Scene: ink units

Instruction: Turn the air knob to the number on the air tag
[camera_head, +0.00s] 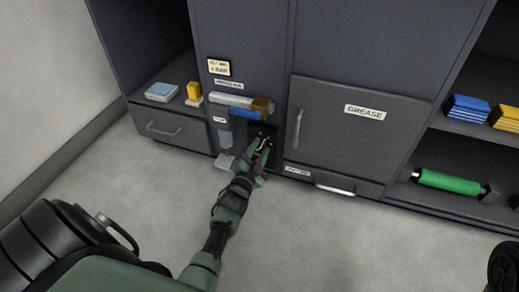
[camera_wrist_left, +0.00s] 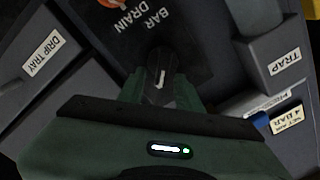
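The air knob (camera_wrist_left: 159,77) is dark with a white pointer mark, on a dark panel printed BAR and DRAIN. My left gripper (camera_head: 262,149) reaches into the recess of the cabinet. In the left wrist view its green fingers (camera_wrist_left: 160,92) lie close along both sides of the knob and appear shut on it. The fingers hide most of the scale around the knob. The air tag (camera_head: 219,68) is a pale plate on the cabinet above; it also shows in the left wrist view (camera_wrist_left: 287,124), where its number looks like 4 but is small. My right gripper is not in view.
A grey cylinder with a brown end (camera_head: 240,102) and a blue part (camera_head: 244,114) sit just above the recess. A TRAP label (camera_wrist_left: 284,62) and DRIP TRAY label (camera_wrist_left: 44,55) flank the panel. The GREASE door (camera_head: 357,138) is shut at right. The floor in front is clear.

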